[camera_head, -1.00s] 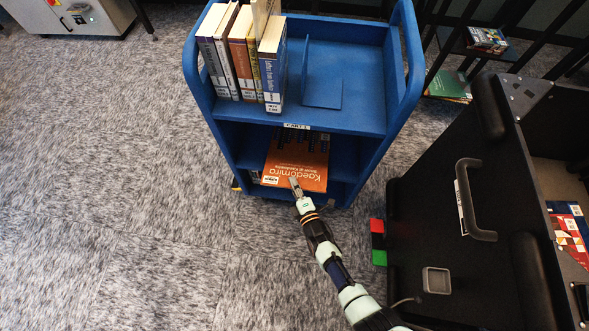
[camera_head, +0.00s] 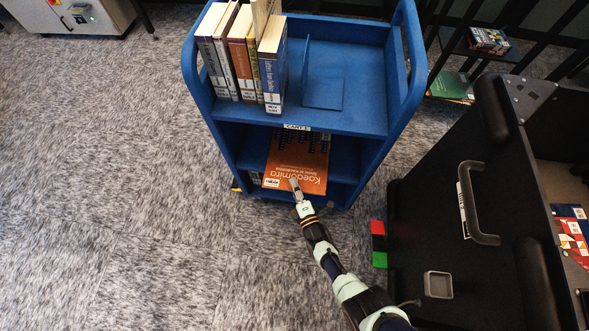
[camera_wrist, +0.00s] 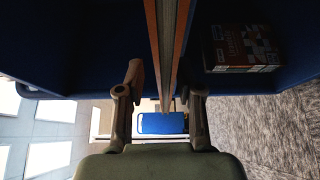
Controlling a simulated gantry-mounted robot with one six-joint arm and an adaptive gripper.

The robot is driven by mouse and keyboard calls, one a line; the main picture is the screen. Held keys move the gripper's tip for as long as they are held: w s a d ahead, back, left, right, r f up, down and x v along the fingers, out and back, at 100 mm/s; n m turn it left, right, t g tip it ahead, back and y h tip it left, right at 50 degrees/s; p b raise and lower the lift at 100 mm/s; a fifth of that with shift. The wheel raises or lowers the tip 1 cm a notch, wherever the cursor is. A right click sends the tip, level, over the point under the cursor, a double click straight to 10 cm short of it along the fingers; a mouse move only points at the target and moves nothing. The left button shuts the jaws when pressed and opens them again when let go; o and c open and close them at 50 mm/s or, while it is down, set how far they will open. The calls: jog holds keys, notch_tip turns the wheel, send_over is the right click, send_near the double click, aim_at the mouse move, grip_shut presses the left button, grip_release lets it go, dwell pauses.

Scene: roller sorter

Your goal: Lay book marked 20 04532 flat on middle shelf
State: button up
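My gripper (camera_head: 296,186) is at the book's front edge, with one finger over the cover. In the wrist view the book (camera_wrist: 166,45) shows edge-on between the two fingers of my gripper (camera_wrist: 165,92). The fingers stand apart, with gaps visible on both sides of the book.
The cart's top shelf (camera_head: 345,60) holds several upright books (camera_head: 235,55) and a blue bookend (camera_head: 322,85). Another book (camera_wrist: 240,45) shows on the shelf in the wrist view. A black cabinet (camera_head: 430,230) stands close at right. Carpet at left is clear.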

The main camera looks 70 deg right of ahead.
jog(key=shift+f, duration=0.1)
jog(key=shift+s+a, duration=0.2)
jog(key=v, duration=1.1)
jog(key=shift+s+a, duration=0.2)
